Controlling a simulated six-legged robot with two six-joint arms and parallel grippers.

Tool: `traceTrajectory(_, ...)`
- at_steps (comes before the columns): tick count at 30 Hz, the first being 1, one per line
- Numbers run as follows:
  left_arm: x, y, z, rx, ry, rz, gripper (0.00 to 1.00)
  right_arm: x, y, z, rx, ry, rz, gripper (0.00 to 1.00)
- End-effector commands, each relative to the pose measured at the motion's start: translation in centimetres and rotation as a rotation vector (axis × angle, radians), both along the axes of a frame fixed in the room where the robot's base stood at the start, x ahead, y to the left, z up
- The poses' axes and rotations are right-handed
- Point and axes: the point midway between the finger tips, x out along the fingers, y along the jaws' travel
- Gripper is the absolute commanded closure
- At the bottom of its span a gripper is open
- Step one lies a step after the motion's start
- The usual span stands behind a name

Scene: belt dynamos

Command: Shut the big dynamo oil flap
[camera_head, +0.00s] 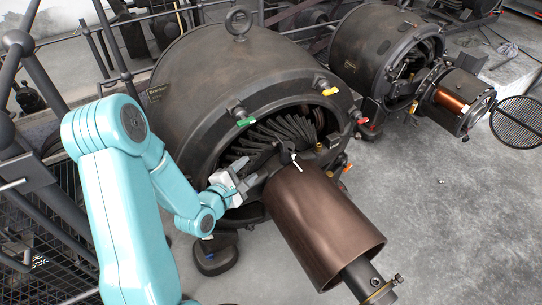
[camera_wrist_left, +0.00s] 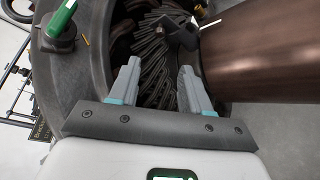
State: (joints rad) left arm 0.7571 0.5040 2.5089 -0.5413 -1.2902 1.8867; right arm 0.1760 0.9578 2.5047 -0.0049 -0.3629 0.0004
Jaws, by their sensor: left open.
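I cannot tell for sure which part is the oil flap. My left gripper (camera_head: 248,172) is open and empty at the opening, left of the fitting. In the left wrist view its fingers (camera_wrist_left: 160,70) point at the inner bars.
Green, yellow and red handled fittings (camera_head: 246,121) line the big dynamo's rim. A smaller dynamo (camera_head: 385,50) with a copper coil and a round mesh cover (camera_head: 518,122) stands at right. Railings crowd the left.

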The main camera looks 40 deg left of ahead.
Motion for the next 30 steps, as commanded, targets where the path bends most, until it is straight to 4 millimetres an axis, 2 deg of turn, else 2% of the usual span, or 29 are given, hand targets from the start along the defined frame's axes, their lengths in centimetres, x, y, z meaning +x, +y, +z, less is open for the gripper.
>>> traceTrajectory(1,0.3,0.0,-0.9,0.003,-0.006,-0.003,0.52,0.0,0.0,-2.0,0.000,0.000,0.000,1.00)
traceTrajectory(9,1.1,-0.1,-1.0,-0.005,-0.012,0.005,0.52,0.0,0.0,-6.9,0.000,0.000,0.000,1.00)
traceTrajectory(12,3.6,0.2,-0.8,-0.011,-0.008,0.002,0.52,0.0,0.0,-6.0,0.000,0.000,0.000,1.00)
traceTrajectory(21,10.3,1.3,-2.4,-0.009,-0.008,0.003,0.52,0.0,0.0,-6.5,0.000,0.000,0.000,1.00)
traceTrajectory(25,12.4,1.7,-2.9,-0.009,-0.008,0.004,0.52,0.0,0.0,-6.7,0.000,0.000,0.000,1.00)
traceTrajectory(30,13.8,2.0,-3.2,-0.010,-0.007,0.005,0.52,0.0,0.0,-6.8,0.000,0.000,0.000,1.00)
